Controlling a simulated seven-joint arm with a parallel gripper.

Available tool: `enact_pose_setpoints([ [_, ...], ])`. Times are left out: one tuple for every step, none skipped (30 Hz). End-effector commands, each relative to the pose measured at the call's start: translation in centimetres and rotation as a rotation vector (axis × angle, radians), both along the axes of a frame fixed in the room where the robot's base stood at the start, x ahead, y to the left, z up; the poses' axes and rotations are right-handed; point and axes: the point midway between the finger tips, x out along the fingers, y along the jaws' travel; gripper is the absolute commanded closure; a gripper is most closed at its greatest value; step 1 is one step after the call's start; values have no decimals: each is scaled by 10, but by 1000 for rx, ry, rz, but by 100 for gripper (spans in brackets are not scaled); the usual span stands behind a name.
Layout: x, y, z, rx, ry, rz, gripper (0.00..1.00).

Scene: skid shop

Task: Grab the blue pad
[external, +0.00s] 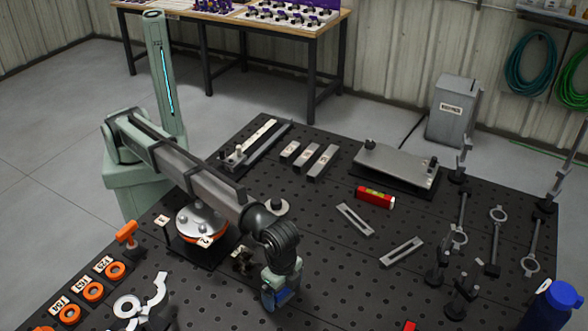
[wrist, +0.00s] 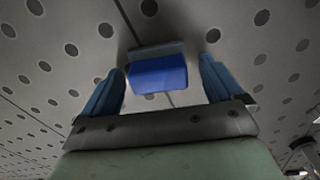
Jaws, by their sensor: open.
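The blue pad (wrist: 158,76) is a small blue block with a greyish strip along its far edge. In the wrist view it lies on the perforated table, in the gap between my two blue fingers, with a space on each side. My gripper (wrist: 162,82) is open, and neither finger appears to touch the pad. In the external view my gripper (external: 280,299) points down low over the front middle of the table. Blue shows at its tip there, but I cannot tell pad from fingers.
The black perforated table (external: 340,270) is fairly clear around my gripper. A round metal fixture (external: 200,222) stands to the left. Two slotted bars (external: 402,251) and a red level (external: 375,197) lie to the right. Upright clamps (external: 437,262) and a blue bottle (external: 552,307) stand farther right.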

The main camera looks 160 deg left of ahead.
Motion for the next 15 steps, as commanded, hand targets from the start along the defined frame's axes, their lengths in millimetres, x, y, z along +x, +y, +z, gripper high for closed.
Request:
enact_pose_setpoints([
  [0, 0, 0, 0, 0, 0, 6],
  [0, 0, 0, 0, 0, 0, 6],
  [0, 0, 0, 0, 0, 0, 6],
  [0, 0, 0, 0, 0, 0, 6],
  [0, 0, 0, 0, 0, 0, 6],
  [0, 0, 0, 0, 0, 0, 10],
  [0, 0, 0, 0, 0, 0, 13],
  [0, 0, 0, 0, 0, 0, 16],
  [0, 0, 0, 0, 0, 0, 20],
  [0, 0, 0, 0, 0, 0, 23],
  [0, 0, 0, 0, 0, 0, 26],
  [0, 0, 0, 0, 0, 0, 29],
  [0, 0, 0, 0, 0, 0, 32],
  [0, 0, 0, 0, 0, 0, 35],
  [0, 0, 0, 0, 0, 0, 39],
])
